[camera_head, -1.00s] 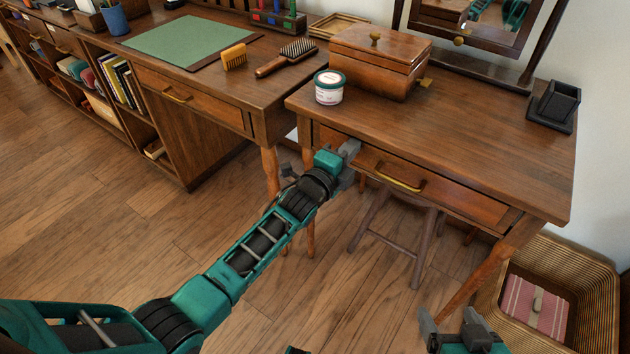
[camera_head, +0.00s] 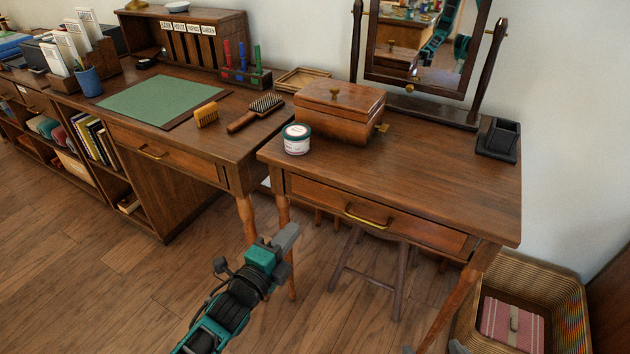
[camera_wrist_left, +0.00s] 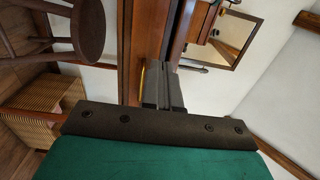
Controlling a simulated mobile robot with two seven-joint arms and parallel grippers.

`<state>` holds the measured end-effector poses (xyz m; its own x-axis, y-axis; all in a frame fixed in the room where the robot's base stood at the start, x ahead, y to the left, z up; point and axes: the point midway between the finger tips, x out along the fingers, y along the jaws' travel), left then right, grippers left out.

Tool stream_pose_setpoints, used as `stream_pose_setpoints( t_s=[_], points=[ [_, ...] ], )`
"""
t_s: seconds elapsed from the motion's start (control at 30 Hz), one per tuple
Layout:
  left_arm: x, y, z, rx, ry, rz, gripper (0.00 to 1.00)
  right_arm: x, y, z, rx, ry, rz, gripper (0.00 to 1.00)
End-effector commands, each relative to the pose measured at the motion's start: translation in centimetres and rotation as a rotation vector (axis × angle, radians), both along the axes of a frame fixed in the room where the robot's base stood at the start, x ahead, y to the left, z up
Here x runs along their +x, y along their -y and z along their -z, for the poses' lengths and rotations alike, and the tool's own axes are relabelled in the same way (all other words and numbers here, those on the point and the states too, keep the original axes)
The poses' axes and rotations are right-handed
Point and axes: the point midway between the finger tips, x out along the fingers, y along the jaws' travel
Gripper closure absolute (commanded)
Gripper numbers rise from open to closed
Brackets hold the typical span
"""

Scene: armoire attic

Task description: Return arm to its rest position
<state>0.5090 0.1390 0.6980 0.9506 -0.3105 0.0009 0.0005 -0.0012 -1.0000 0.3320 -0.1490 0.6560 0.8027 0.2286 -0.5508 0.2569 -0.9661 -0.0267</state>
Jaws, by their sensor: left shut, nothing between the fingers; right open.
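My left arm, teal and black, enters from the bottom in the head view. Its left gripper (camera_head: 287,238) is in front of the vanity's left front leg and below its drawer, apart from the drawer handle (camera_head: 368,216). In the left wrist view its grey fingers (camera_wrist_left: 162,88) are together with nothing between them. The vanity drawer (camera_head: 370,210) looks shut. Only the tips of my right gripper (camera_head: 432,349) show at the bottom edge, spread apart and empty; the rest of it is out of frame.
The vanity table (camera_head: 440,170) carries a wooden box (camera_head: 340,112), a white jar (camera_head: 296,140) and a mirror. A desk (camera_head: 90,125) stands to the left. A stool is under the vanity, and a wicker basket (camera_head: 572,312) stands right. Floor at left is open.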

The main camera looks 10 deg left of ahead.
Motion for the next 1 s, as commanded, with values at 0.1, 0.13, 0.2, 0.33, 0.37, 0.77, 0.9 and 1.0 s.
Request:
stream_pose_setpoints(
  t_s=[0.1, 0.13, 0.2, 0.33, 0.37, 0.77, 0.9, 1.0],
  points=[
    [-0.5, -0.1, 0.3, -0.031, -0.026, -0.007, 1.0, 0.0, 0.0, 0.0, 0.0, 0.0, 0.0, 0.21],
    [-0.8, -0.1, 0.4, -0.058, -0.044, -0.012, 1.0, 0.0, 0.0, 0.0, 0.0, 0.0, 0.0, 0.21],
    [-2.0, -0.4, 1.0, -0.155, -0.116, -0.034, 1.0, 0.0, 0.0, 0.0, 0.0, 0.0, 0.0, 0.21],
    [-5.8, -0.9, 2.6, -0.459, -0.331, -0.115, 1.0, 0.0, 0.0, 0.0, 0.0, 0.0, 0.0, 0.21],
    [-6.8, -1.0, 2.9, -0.54, -0.386, -0.141, 1.0, 0.0, 0.0, 0.0, 0.001, -0.001, 0.001, 0.21],
    [-18.4, -1.2, 3.0, -1.368, -0.9, -0.512, 1.0, -0.2, -0.1, -1.4, 0.002, -0.006, 0.001, 0.21],
    [-18.5, -2.0, 0.5, -1.352, -0.881, -0.524, 1.0, -0.3, 0.4, -4.6, -0.005, 0.005, 0.012, 0.21],
    [-18.7, -2.6, -1.1, -1.345, -0.871, -0.536, 1.0, -0.6, 1.1, -6.1, -0.016, 0.003, 0.026, 0.21]
  ],
)
